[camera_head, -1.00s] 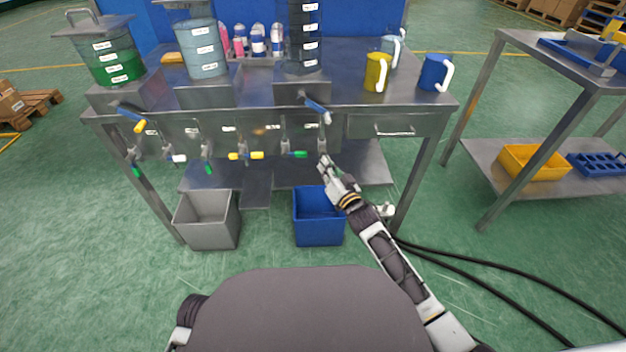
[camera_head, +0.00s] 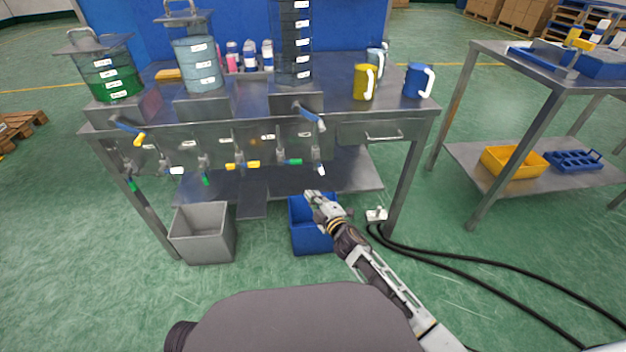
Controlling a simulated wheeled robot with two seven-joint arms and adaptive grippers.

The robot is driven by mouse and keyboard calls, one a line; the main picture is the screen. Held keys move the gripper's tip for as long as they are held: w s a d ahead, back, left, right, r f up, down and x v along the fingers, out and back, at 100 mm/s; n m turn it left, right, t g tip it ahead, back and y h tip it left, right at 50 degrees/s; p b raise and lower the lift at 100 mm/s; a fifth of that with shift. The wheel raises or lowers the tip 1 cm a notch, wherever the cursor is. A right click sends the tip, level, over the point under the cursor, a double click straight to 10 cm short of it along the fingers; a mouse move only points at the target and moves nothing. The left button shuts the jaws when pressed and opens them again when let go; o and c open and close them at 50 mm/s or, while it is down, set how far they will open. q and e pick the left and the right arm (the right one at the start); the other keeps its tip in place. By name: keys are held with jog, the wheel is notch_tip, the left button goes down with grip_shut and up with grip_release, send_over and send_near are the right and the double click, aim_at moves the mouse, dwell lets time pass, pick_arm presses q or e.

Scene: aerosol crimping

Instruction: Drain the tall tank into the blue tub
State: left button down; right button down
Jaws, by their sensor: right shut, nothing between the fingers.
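The tall tank (camera_head: 303,45) is a clear column with white labels on a steel block at the back of the bench. A blue lever (camera_head: 312,117) is on the bench front below it. Lower down, a white tap handle (camera_head: 321,170) hangs pointing down. The blue tub (camera_head: 312,240) stands on the floor under the bench front, partly hidden by my right arm. My right gripper (camera_head: 309,196) is shut and empty, over the tub's rim area and below the white handle, apart from it. Whether liquid is flowing cannot be told. My left gripper is out of view.
A grey tub (camera_head: 203,235) stands left of the blue one. Several other taps with green, white and yellow handles line the bench front. A green-liquid tank (camera_head: 115,85) and pale-blue tank (camera_head: 198,68) share the bench. Black cables (camera_head: 460,262) lie on the floor at right.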

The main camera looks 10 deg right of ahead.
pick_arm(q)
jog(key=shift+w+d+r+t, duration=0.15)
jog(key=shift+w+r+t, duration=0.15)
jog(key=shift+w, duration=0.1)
pick_arm(e)
jog(key=n, duration=0.7)
jog(key=shift+w+d+f+n, duration=0.1)
jog(key=shift+d+f+n, duration=0.05)
jog(key=shift+d+n, duration=0.15)
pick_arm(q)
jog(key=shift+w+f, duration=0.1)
pick_arm(e)
jog(key=shift+w+a, duration=0.1)
